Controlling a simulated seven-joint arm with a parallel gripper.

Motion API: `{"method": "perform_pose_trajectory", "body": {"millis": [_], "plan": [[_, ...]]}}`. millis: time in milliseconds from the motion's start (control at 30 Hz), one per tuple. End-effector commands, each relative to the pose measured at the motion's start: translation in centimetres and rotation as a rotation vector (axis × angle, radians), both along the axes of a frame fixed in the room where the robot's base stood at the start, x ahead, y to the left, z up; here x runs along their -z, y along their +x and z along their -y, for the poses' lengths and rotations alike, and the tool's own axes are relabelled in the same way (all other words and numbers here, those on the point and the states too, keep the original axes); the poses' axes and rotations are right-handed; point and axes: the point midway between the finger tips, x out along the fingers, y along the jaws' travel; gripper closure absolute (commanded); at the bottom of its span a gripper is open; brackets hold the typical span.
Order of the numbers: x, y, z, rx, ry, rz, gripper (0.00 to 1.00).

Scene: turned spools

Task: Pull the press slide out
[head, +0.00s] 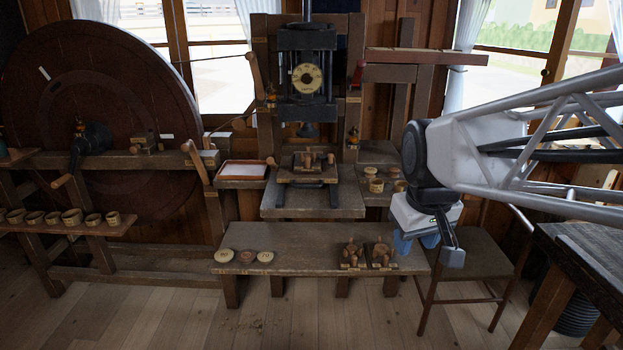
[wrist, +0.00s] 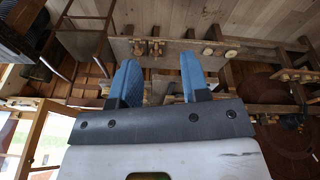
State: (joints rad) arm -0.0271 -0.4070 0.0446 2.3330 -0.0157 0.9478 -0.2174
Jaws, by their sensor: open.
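The press (head: 305,72) stands at the back centre, with a round dial on its dark frame. Below its ram, the press slide (head: 306,175) looks like a small wooden plate on dark rails, with a few small wooden pieces on top. I cannot tell how far it sits in or out. My gripper (head: 416,242) is open and empty, to the right of the press and nearer to me, by the right end of the low bench. Its two blue fingers are apart in the wrist view (wrist: 158,62). The slide is not clearly visible in the wrist view.
A large dark wheel (head: 150,90) is at the left. A stool (head: 475,258) stands under my arm.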

Motion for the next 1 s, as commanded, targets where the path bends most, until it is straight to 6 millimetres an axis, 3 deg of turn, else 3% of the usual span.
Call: {"method": "perform_pose_trajectory", "body": {"millis": [500,1000], "plan": [[-2.6,12.9,-2.1,-0.246,-0.052,-0.011,0.58],[-2.7,25.5,-5.0,-0.482,-0.101,-0.019,0.58]]}}
